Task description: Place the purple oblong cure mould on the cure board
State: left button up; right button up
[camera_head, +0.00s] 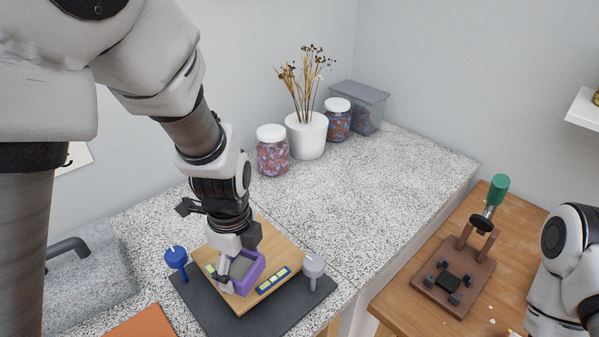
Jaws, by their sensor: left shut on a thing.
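The purple oblong cure mould (246,284) is a small open-topped box with a grey inside. My left gripper (228,276) comes down from above and is shut on the mould's near left wall. The mould is over the wooden cure board (274,246); I cannot tell whether it rests on the board or hangs just above it. The board lies on a dark grey base (205,315). Part of the board is hidden behind my left wrist. My right arm shows at the right edge, but its gripper is out of view.
A blue knob (176,259) and a grey knob (314,267) stand at the base's sides. A strip with yellow and blue marks (272,280) lies beside the mould. Jars (272,153) and a white vase (306,137) stand behind. A brown press (454,275) is at right. The middle counter is clear.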

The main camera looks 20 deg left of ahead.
pick_arm(q)
jog(key=w, duration=0.3)
jog(key=w+a+p, duration=0.1)
jog(key=w, duration=0.2)
jog(key=w+a+f+p, duration=0.1)
jog(key=w, duration=0.2)
jog(key=shift+w+a, duration=0.15)
jog(key=shift+a, duration=0.1)
notch_tip(320, 180, down, 3)
jog(key=shift+w+f+p, duration=0.15)
jog(key=shift+f+p, duration=0.05)
jog(key=shift+p, duration=0.2)
jog(key=shift+f, duration=0.25)
jog(key=o, duration=1.2)
jog(key=shift+c, duration=0.2)
jog(key=shift+r, duration=0.1)
notch_tip(320, 180, up, 12)
jog(key=b, duration=0.1)
jog(key=shift+r, duration=0.1)
